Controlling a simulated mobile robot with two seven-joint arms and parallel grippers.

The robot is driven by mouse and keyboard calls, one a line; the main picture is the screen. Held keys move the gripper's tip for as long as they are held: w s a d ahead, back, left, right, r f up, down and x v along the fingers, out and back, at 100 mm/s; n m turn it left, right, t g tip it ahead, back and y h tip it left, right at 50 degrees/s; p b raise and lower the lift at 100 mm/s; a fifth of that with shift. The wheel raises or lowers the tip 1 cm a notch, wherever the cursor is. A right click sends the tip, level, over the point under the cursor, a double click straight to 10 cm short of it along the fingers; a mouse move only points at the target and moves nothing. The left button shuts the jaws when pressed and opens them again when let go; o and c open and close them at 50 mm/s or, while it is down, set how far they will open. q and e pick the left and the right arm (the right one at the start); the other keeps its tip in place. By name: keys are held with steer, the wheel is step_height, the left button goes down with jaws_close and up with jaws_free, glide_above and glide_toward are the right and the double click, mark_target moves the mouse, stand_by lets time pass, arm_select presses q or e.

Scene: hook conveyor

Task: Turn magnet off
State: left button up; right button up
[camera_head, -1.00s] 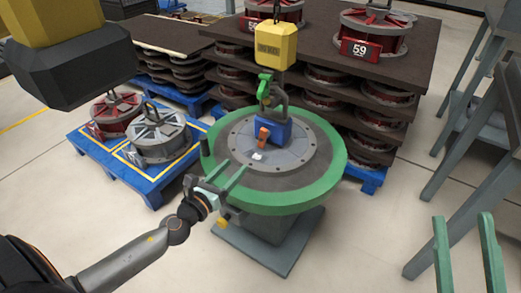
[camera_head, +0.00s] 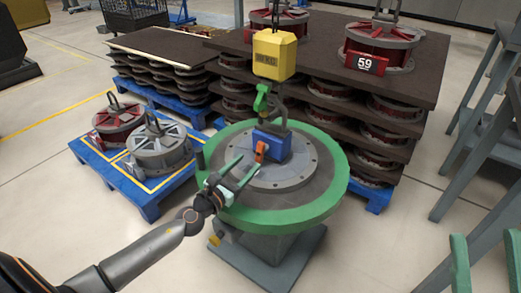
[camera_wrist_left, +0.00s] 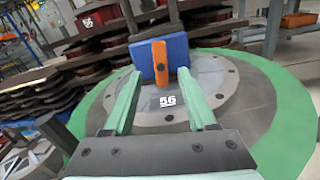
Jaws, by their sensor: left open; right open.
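The blue magnet (camera_head: 272,143) sits on the grey metal disc at the middle of a round green-rimmed stand (camera_head: 300,213). An orange lever (camera_head: 260,150) is on its near face. It also shows upright in the left wrist view (camera_wrist_left: 160,62), on the blue magnet (camera_wrist_left: 178,55). My left gripper (camera_head: 249,165) is open and empty just in front of the lever. In the left wrist view, its fingertips (camera_wrist_left: 160,74) are on both sides of the lever's line, with no clear contact. My right gripper (camera_head: 487,240) is open at the lower right, away from the stand.
A yellow hook block (camera_head: 275,55) hangs above the magnet, joined by a green hook (camera_head: 262,100). A blue pallet (camera_head: 150,200) with two round parts stands left. Stacked dark boards (camera_head: 420,90) with red parts stand behind. Grey frames (camera_head: 470,140) are at right.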

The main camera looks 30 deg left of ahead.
mark_target(259, 152)
arm_select(q)
steer(key=w, duration=0.5)
steer(key=w+d+b, duration=0.1)
steer(key=w, duration=0.1)
steer(key=shift+w, duration=0.4)
steer(key=shift+a, duration=0.1)
jaws_close()
